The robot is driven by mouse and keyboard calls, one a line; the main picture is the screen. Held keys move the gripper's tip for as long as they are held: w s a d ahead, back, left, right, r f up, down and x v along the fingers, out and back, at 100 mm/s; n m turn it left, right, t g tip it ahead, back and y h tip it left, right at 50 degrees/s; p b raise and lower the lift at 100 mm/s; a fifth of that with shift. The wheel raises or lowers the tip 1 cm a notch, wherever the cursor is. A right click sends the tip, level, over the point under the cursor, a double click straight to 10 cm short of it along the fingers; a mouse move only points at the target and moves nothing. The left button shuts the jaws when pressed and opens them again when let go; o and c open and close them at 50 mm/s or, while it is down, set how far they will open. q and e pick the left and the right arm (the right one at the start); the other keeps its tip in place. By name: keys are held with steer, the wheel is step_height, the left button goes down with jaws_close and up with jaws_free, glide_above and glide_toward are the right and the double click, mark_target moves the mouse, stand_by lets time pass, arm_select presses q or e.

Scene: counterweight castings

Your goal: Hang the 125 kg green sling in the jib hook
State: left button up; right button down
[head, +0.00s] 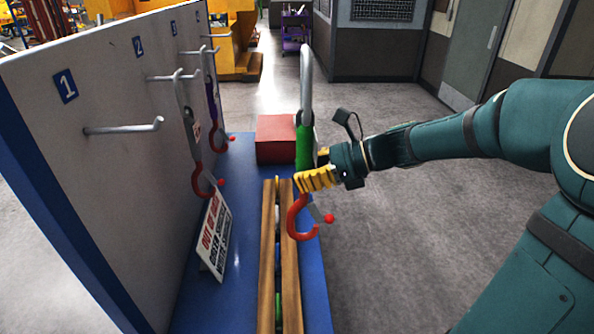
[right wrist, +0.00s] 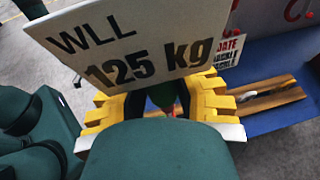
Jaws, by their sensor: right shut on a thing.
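The green sling (head: 305,147) hangs upright in my right gripper, with a grey loop (head: 306,75) above its green sleeve and a red hook (head: 299,222) below. My right gripper (head: 312,179) has its yellow fingers shut on the sling, over the front right edge of the blue bench. In the right wrist view, the sling's tag (right wrist: 135,45) reads WLL 125 kg and covers part of the fingers. I cannot make out a jib hook in either view. My left gripper is not in view.
A grey board (head: 110,170) carries numbered pegs; peg 1 (head: 123,128) is empty. A grey sling (head: 188,120) and a purple sling (head: 212,100) hang there. A sign (head: 214,236), a red block (head: 276,138) and wooden rails (head: 268,250) are on the blue bench (head: 315,285). Open floor lies right.

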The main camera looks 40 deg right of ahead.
steer(key=shift+s+d+r+p, duration=0.1)
steer(key=shift+s+d+p, duration=0.15)
steer(key=shift+s+d, duration=0.45)
steer(key=shift+s+d+f+p, duration=0.1)
steer(key=shift+s+d+p, duration=0.2)
steer(key=shift+d, duration=0.7)
steer(key=shift+s+d+r+p, duration=0.1)
steer(key=shift+s+d+p, duration=0.1)
steer(key=shift+s+d, duration=0.5)
steer(key=shift+w+d, duration=0.15)
steer(key=shift+w, duration=0.05)
